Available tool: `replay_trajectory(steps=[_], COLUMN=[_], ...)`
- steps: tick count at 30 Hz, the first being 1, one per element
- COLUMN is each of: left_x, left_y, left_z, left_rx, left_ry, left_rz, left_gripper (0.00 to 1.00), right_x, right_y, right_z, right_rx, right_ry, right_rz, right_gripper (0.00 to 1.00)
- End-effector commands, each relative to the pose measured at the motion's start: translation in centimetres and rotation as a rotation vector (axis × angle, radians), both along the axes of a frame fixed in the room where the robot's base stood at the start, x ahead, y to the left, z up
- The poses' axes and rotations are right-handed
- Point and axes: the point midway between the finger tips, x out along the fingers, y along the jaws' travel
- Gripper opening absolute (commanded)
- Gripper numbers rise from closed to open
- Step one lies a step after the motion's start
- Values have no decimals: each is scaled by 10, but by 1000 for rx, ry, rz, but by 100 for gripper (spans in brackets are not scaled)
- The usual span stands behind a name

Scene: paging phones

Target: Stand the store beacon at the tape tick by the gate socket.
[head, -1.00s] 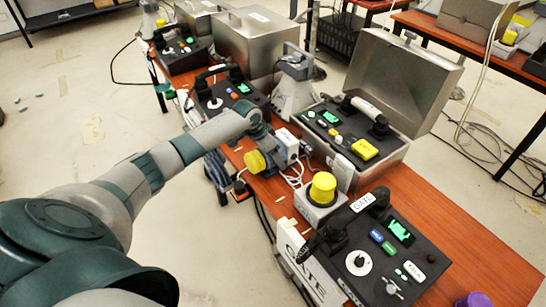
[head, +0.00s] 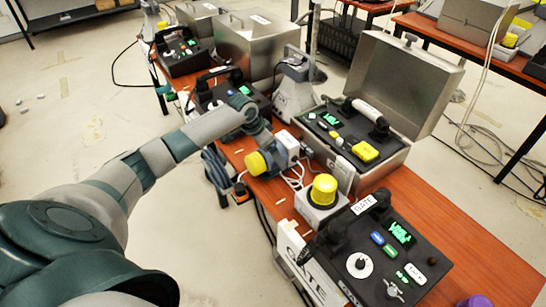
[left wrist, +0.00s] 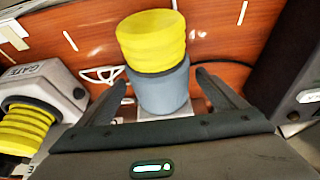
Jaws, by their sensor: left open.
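A yellow-capped beacon with a blue-grey body (left wrist: 160,90) is between the open fingers of my left gripper (left wrist: 160,82) in the left wrist view; a gap shows on each side of the body. In the head view its yellow cap (head: 257,163) points left and looks tilted; I see no label confirming it as the store beacon. The gate socket (head: 320,211) is a pale box holding another yellow beacon (head: 323,188); its GATE label shows in the left wrist view (left wrist: 35,75). My right gripper is out of view.
The black GATE phone console (head: 385,250) stands at the front right, and an open metal case (head: 405,85) with another console is behind the gate socket. White cables (head: 296,178) lie between the beacons. The orange table (head: 470,255) has bare strips.

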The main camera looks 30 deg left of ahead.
Motion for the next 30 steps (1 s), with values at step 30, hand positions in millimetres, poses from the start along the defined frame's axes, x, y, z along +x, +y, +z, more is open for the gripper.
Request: replay_trajectory(steps=[30], left_x=[-29], left_y=[12], left_z=[77], left_rx=[0], left_ry=[0], left_rz=[0], left_gripper=[90], right_x=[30], right_y=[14], right_z=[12], right_rx=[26], right_ry=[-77], right_rz=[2], right_gripper=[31])
